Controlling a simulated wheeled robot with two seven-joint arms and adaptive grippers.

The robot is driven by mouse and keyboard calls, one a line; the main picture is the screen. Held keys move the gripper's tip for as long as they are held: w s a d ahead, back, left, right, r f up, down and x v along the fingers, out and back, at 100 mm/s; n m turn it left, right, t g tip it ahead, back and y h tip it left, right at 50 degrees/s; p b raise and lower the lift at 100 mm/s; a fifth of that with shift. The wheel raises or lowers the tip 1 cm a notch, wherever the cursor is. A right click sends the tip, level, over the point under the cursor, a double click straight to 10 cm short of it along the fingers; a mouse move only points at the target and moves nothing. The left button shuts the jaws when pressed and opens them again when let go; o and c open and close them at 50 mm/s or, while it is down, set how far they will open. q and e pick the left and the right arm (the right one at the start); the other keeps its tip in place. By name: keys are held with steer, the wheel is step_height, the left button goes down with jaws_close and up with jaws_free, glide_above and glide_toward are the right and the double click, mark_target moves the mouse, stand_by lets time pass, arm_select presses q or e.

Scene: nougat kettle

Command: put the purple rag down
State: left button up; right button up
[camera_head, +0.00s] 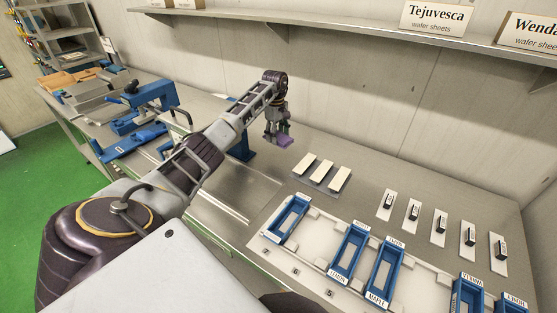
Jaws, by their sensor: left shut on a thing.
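My left gripper (276,133) is at the end of the arm that comes in from the left, over the back part of the steel counter. It is shut on the purple rag (284,141), which shows as a small purple patch at the fingertips. I cannot tell whether the rag touches the counter (350,173) or hangs just above it. My right gripper is not in view.
Three white bars (323,171) lie right of the rag. Blue labelled trays (351,249) stand in a white frame at the front right. Several white strips with dark pieces (440,222) lie further right. Blue clamp-like equipment (150,100) stands left. A shelf (330,25) runs above.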

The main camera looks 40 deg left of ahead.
arm_select(q)
steer(key=shift+n, duration=0.6)
steer(key=p, duration=0.1)
glide_above(278, 159)
step_height(278, 159, down, 6)
steer(key=shift+a+r, duration=0.1)
steer(key=shift+f, duration=0.2)
stand_by(0.4)
steer(key=shift+f, duration=1.9)
steer(key=shift+f, duration=0.15)
